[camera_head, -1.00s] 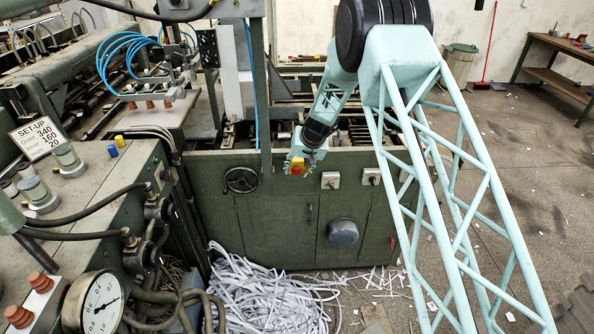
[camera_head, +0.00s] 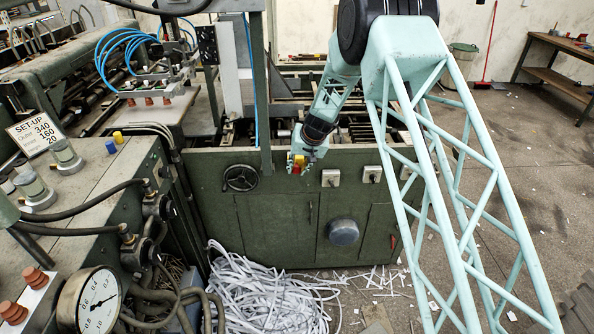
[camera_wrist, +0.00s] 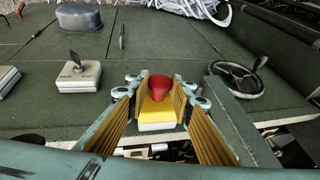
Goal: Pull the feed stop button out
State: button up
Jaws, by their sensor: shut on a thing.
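The feed stop button is a red mushroom head (camera_wrist: 159,83) on a yellow and white box (camera_wrist: 157,112), fixed to the green feeder panel. My gripper (camera_wrist: 158,88) has its two fingertips on either side of the red head in the wrist view, shut on it. The head appears between the fingertips, above the box. In the head view my gripper (camera_head: 299,162) is at the panel's upper edge and hides most of the button; only bits of red and yellow show.
A handwheel (camera_head: 240,178) is on the panel left of my gripper. Grey switch boxes (camera_head: 331,178) (camera_head: 372,174) are to the right. A round grey cover (camera_head: 343,232) sits lower down. Paper strips (camera_head: 262,292) lie heaped on the floor below.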

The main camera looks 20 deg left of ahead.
jog(key=shift+s+f, duration=0.15)
jog(key=shift+s, duration=0.1)
jog(key=o, duration=1.2)
jog(key=shift+d, duration=0.1)
jog(key=shift+c, duration=0.2)
jog(key=shift+r, duration=0.25)
jog(key=shift+s+d+r, duration=0.15)
jog(key=shift+d+r, duration=0.1)
jog(key=shift+r, duration=0.4)
jog(key=v, duration=1)
jog(key=shift+s+r, duration=0.1)
